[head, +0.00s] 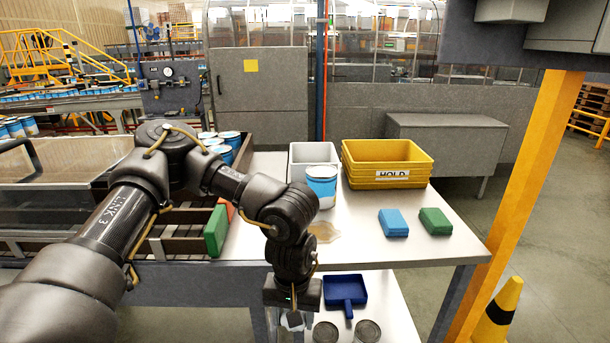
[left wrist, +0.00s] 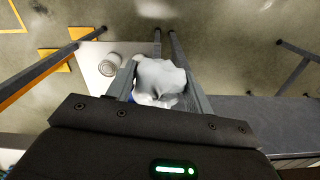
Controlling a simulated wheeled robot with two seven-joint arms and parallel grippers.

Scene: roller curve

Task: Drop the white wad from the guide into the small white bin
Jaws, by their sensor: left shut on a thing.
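The white wad (left wrist: 160,82) is crumpled and sits between the two fingers of my left gripper (left wrist: 158,76), which is shut on it. In the head view my left gripper (head: 292,318) hangs in front of the table's front edge, below the tabletop, and points down. Only a small pale part of the wad shows there. The small white bin (head: 300,158) stands on the tabletop behind a blue and white can, left of the yellow bins. The can hides part of its front, and its inside is mostly hidden. My right gripper is not in view.
The can (head: 321,188) stands beside a tan spill (head: 324,232). Yellow HOLD bins (head: 388,165), a blue block (head: 393,223) and a green block (head: 435,221) stand on the table. A blue dustpan (head: 345,290) and round grey lids (head: 367,331) are on the lower shelf.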

